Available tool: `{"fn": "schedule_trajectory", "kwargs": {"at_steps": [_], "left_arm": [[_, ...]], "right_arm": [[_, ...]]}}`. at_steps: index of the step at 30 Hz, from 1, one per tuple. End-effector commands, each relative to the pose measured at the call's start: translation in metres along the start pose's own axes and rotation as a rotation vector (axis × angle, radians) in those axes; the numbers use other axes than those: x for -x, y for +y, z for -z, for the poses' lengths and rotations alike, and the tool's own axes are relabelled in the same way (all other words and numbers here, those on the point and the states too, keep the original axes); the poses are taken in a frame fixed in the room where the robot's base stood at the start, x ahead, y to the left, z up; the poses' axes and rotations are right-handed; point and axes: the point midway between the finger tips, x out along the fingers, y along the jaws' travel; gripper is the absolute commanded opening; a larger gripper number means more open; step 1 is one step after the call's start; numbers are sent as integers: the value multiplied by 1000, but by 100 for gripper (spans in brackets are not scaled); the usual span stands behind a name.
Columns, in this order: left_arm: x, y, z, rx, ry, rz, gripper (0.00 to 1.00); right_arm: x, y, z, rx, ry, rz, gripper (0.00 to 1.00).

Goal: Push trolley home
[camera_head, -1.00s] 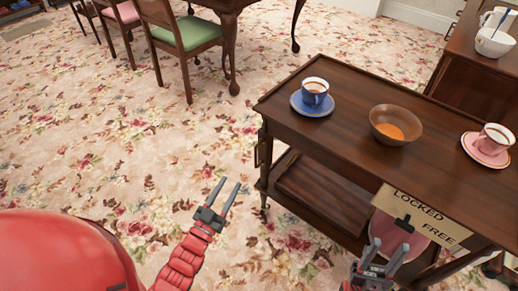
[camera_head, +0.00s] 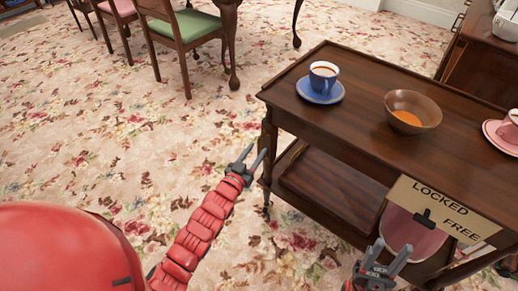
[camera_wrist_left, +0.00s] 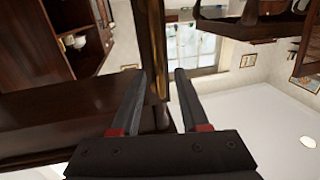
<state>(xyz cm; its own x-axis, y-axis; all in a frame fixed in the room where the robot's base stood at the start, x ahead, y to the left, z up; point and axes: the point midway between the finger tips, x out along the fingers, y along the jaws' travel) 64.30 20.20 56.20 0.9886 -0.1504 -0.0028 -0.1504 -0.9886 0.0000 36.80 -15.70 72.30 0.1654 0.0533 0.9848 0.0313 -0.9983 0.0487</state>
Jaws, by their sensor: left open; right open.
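The dark wooden trolley (camera_head: 352,112) stands at the right with a top and a lower shelf. A blue cup (camera_head: 323,75) on a blue saucer (camera_head: 310,93), a brown bowl (camera_head: 413,111) and a pink cup, cut by the frame edge, are on top. A sign (camera_head: 440,210) reading LOCKED and FREE has a dark marker on its front side. My left gripper (camera_head: 256,151) is open beside the trolley's left corner leg. In the left wrist view a wooden post with a brass strip (camera_wrist_left: 156,50) shows just beyond the fingers; contact is unclear. My right gripper (camera_head: 392,246) is open below the sign.
A dining table (camera_head: 228,50) and chairs (camera_head: 185,30) with green and pink seats stand at the back left. A dark cabinet (camera_head: 475,65) is behind the trolley at the right. The flowered carpet (camera_head: 100,150) to the left is clear.

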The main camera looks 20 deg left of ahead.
Motion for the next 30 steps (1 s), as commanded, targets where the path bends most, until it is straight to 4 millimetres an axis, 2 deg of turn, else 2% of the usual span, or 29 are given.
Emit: {"fn": "schedule_trajectory", "kwargs": {"at_steps": [3,6,16,24,30], "left_arm": [[-16,0,0,-1,3,-1,45],[-23,0,0,0,2,-1,45],[-27,0,1,0,2,0,45],[-27,0,1,0,2,0,0],[-27,0,1,0,2,0,0]], "right_arm": [[5,0,-1,0,0,0,48],[6,0,-1,0,0,0,48],[6,0,-1,0,0,0,48],[6,0,-1,0,0,0,48],[6,0,-1,0,0,0,48]]}}
